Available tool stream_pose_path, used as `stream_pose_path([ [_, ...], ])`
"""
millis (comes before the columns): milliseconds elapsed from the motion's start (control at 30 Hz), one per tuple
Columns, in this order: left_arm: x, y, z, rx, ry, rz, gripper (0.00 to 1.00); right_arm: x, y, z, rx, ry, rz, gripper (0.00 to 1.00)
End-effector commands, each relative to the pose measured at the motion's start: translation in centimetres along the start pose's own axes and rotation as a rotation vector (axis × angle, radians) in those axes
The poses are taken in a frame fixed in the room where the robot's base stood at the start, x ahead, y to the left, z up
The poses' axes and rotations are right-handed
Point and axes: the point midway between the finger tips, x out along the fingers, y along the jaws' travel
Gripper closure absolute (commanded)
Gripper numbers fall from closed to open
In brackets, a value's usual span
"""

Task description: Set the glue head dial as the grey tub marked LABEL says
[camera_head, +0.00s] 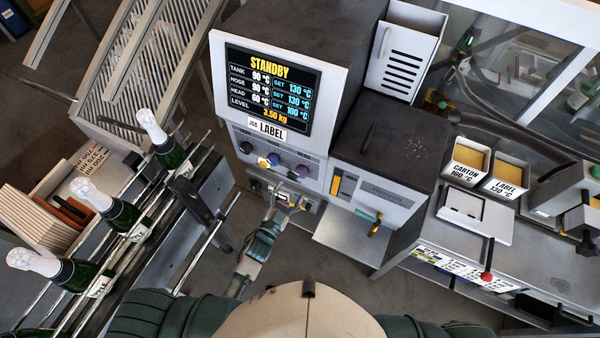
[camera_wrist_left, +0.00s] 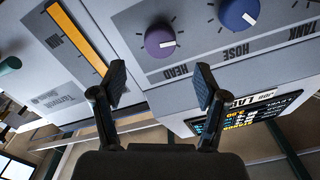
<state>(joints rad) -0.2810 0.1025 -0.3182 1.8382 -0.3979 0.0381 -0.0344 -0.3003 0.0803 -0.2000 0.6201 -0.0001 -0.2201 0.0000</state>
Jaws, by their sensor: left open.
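The purple HEAD dial (camera_head: 301,171) is on the glue machine's front panel, right of the blue HOSE dial (camera_head: 273,159). My left gripper (camera_head: 288,197) is open and empty, just below the panel. In the left wrist view the HEAD dial (camera_wrist_left: 160,40) lies beyond the gap between the fingertips, apart from them; its white pointer line shows. The grey tub marked LABEL (camera_head: 506,186) reads 130 °C. My right gripper is out of view.
A grey tub marked CARTON (camera_head: 466,171) reads 160 °C. A green dial (camera_head: 246,147) sits left of the blue one. A metal shelf (camera_head: 350,232) juts out right of my left gripper. Foil-topped bottles (camera_head: 125,218) stand on the rail at left.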

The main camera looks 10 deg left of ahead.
Motion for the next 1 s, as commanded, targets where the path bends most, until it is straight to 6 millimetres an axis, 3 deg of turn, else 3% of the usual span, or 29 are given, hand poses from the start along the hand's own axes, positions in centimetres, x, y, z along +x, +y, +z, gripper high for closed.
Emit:
stream_pose_path([
  [100,3.0,-0.1,-0.2,-0.001,0.002,-0.001,0.27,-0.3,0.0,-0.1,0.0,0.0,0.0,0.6],
  [300,6.5,0.0,0.0,-0.002,0.0,0.0,0.27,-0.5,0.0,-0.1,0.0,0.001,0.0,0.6],
  [500,8.1,0.1,0.1,-0.001,-0.001,0.001,0.27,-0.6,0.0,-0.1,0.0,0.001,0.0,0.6],
  [767,8.2,0.1,0.1,-0.001,-0.001,0.001,0.27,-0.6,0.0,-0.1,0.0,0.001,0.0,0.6],
  [800,8.2,0.0,0.1,-0.001,-0.001,0.001,0.29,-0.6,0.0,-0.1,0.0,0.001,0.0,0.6],
  [1000,8.2,0.1,0.1,-0.001,-0.001,0.001,0.79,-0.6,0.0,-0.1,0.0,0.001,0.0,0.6],
])
